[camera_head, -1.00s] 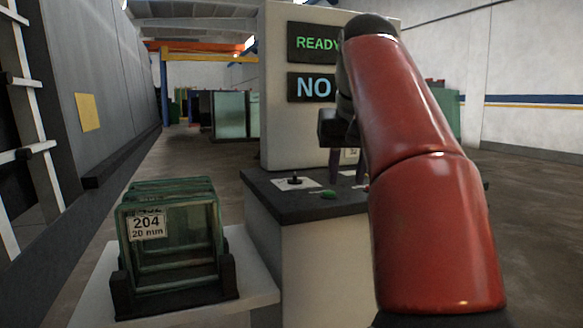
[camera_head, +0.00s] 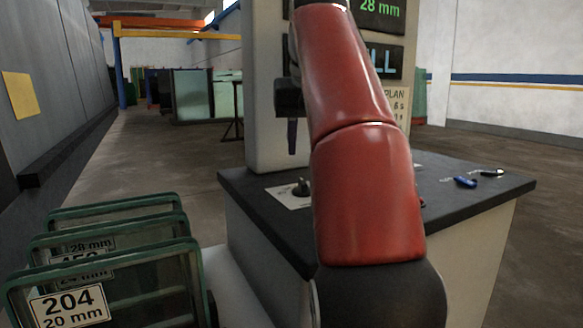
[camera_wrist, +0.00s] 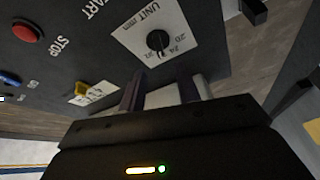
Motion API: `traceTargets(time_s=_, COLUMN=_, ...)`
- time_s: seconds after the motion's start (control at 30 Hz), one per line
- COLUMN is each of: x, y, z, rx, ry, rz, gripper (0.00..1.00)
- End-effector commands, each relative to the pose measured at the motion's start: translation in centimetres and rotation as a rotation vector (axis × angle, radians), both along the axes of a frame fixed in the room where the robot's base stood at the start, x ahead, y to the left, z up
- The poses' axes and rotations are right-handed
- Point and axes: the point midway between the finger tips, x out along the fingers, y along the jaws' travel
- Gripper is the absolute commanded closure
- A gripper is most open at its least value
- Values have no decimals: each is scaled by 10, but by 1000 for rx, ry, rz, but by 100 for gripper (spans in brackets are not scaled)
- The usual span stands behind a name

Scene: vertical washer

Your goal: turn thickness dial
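The thickness dial (camera_wrist: 156,40) is a small black knob on a white plate marked "UNIT mm" with 20, 24 and 28 around it. It also shows on the dark console top in the head view (camera_head: 302,187), left of my red arm. Where its pointer stands is too small to tell. My gripper (camera_wrist: 160,90) has its two fingers apart with nothing between them. The fingertips are short of the dial and do not touch it. In the head view my gripper (camera_head: 292,138) is above and slightly left of the dial, its fingers pointing down.
A glass rack (camera_head: 210,304) holds several panes at the lower left. An upright panel (camera_head: 262,90) with displays, one reading "28 mm", stands behind the console. A red stop button (camera_wrist: 27,31), a yellow control (camera_wrist: 84,90) and a blue switch (camera_head: 465,182) are on the console.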

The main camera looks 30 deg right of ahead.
Motion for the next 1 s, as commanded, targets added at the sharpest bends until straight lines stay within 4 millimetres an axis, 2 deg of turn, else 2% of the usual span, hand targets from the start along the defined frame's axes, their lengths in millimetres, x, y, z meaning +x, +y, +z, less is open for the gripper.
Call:
traceTargets(time_s=0.17, x=4, y=-1, z=-13, rx=2, ry=2, rz=2, gripper=67)
traceTargets(time_s=0.6, x=25, y=-8, z=-65, rx=1, ry=2, rz=1, gripper=67)
traceTargets(time_s=0.97, x=28, y=-9, z=-71, rx=0, ry=0, rz=0, gripper=67)
traceTargets(time_s=1.0, x=28, y=-9, z=-71, rx=0, ry=0, rz=0, gripper=71)
